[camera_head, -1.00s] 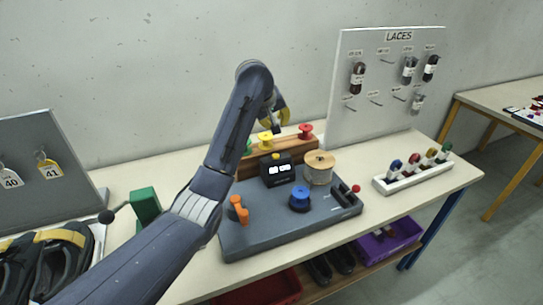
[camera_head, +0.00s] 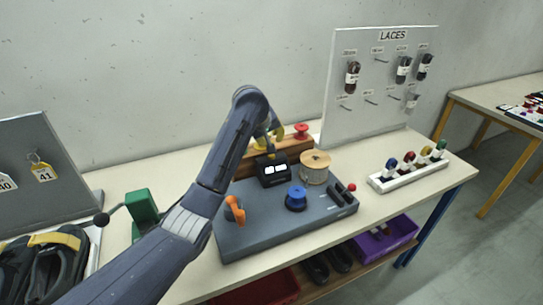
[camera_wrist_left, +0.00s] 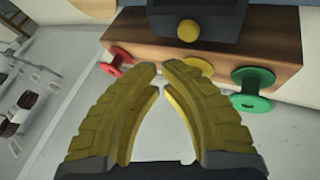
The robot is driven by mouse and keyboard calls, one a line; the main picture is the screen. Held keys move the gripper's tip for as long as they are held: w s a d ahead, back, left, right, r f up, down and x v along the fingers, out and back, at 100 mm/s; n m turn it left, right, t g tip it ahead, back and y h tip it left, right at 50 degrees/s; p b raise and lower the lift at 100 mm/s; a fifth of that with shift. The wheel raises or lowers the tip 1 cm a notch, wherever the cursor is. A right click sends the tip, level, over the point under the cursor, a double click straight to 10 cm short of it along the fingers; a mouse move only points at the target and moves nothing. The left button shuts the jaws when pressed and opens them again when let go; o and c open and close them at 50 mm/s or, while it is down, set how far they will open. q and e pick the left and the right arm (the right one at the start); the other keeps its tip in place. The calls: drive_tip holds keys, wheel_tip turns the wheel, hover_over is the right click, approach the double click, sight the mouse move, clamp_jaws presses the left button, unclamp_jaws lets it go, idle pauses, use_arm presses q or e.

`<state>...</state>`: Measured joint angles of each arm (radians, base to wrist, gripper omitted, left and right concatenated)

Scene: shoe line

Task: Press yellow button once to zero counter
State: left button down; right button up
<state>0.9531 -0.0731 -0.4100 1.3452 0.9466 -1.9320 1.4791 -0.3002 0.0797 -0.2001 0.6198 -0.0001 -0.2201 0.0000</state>
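The black counter (camera_head: 272,172) stands on the grey base board (camera_head: 250,236), its white digits too small to read. In the left wrist view, the round yellow button (camera_wrist_left: 187,30) sticks out of the dark counter housing (camera_wrist_left: 195,10), just beyond my fingertips and slightly to their right. I see a gap between fingertips and button. My left gripper (camera_wrist_left: 160,67) has its yellow fingers drawn together at the tips, with nothing between them. My right gripper is not in view.
A wooden rack with a red spool (camera_head: 301,131) stands behind the counter. The laces panel (camera_head: 375,90) rises at the back right.

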use_arm(q)
drive_tip(key=shift+f, duration=1.15)
drive_tip(key=shift+f, duration=0.2)
idle(0.7)
drive_tip(key=shift+f, duration=0.3)
drive_tip(key=shift+f, duration=0.45)
idle(1.1)
drive_tip(key=shift+r, duration=0.9)
drive_tip(key=shift+r, duration=2.5)
